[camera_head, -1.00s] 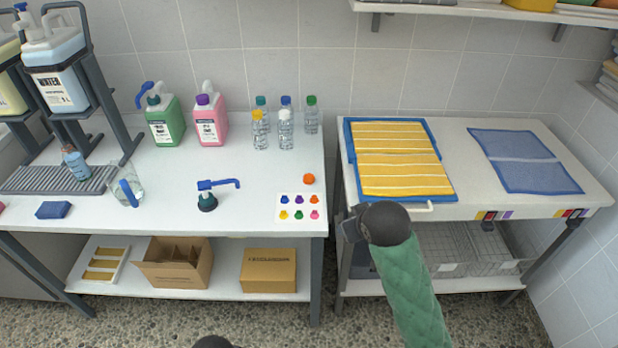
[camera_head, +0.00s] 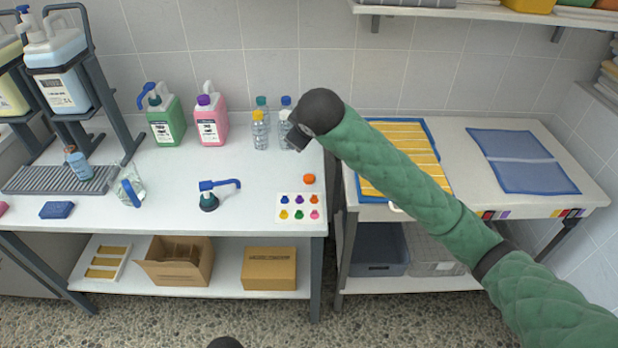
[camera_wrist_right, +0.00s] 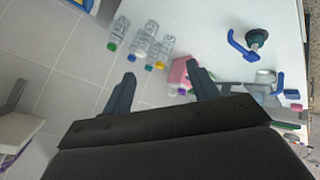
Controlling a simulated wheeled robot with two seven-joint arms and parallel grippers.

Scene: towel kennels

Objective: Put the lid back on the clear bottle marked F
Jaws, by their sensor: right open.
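Several clear bottles stand at the back of the left table, among them a yellow-capped one (camera_head: 259,132) and a white-topped one (camera_head: 284,130) partly behind my right gripper. No letter F can be read on any of them. An orange lid (camera_head: 309,179) lies loose on the table near its right edge. My right gripper (camera_head: 298,138) is in front of the bottles and hides some of them. In the right wrist view its open fingers (camera_wrist_right: 162,88) are empty, with the clear bottles (camera_wrist_right: 143,40) beyond them. My left gripper does not show.
A green jug (camera_head: 166,120) and a pink jug (camera_head: 211,122) stand left of the bottles. A blue-handled pump head (camera_head: 210,199) and a card of coloured dots (camera_head: 298,207) lie in front. A clear container (camera_head: 130,186) stands at left. The table's middle is clear.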

